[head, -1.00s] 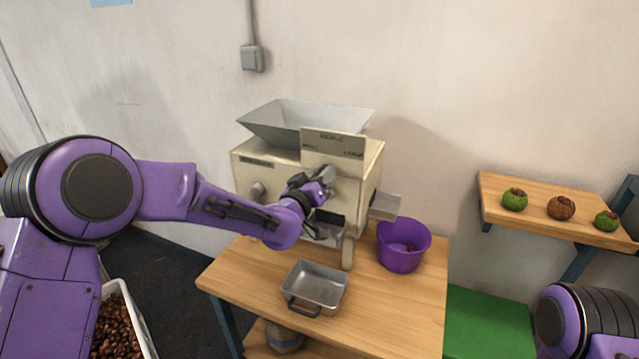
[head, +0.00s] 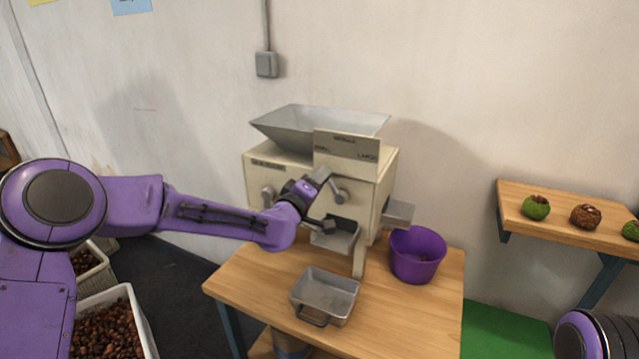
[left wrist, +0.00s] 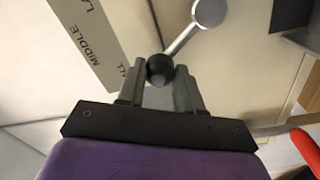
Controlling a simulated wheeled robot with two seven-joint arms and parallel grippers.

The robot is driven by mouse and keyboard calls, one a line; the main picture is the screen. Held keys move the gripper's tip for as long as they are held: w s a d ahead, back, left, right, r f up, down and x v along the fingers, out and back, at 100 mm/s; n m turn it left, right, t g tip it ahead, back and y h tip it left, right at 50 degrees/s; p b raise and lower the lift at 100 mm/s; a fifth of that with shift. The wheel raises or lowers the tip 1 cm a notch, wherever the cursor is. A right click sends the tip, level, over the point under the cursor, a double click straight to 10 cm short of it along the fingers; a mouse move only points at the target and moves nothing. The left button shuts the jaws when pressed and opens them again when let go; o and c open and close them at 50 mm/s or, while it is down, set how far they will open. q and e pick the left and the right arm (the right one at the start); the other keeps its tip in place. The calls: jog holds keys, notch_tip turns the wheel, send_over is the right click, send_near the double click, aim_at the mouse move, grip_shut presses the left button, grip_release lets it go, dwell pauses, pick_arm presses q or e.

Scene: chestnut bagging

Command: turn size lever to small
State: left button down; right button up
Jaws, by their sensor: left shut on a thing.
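The size lever (head: 336,190) is a short grey metal arm on the front of the cream machine (head: 262,172), under the size label plate (head: 346,147). My left gripper (head: 320,177) is at the lever's free end and hides it in the head view. In the left wrist view, the fingers of my left gripper (left wrist: 159,78) are shut on the lever's black knob (left wrist: 160,70). The lever's rod (left wrist: 184,38) runs from there to a round grey pivot. The knob is beside the "SMALL" end of the label plate (left wrist: 88,38), whose word is partly hidden. My right gripper is out of view.
A metal tray (head: 325,276) and a purple bucket (head: 418,256) stand on the wooden table (head: 408,310). A chute juts out above the bucket. Crates of chestnuts (head: 107,328) stand at lower left. A wall shelf (head: 520,192) holds chestnut burrs at right.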

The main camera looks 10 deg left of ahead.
pick_arm(q)
jog(key=shift+f, duration=0.1)
dwell(0.3)
jog(key=c, duration=0.7)
grip_release()
jog(key=shift+a, duration=0.1)
jog(key=shift+c, duration=0.2)
jog(key=b+v, duration=0.3)
jog(key=v, duration=0.7)
jog(key=shift+s, duration=0.3)
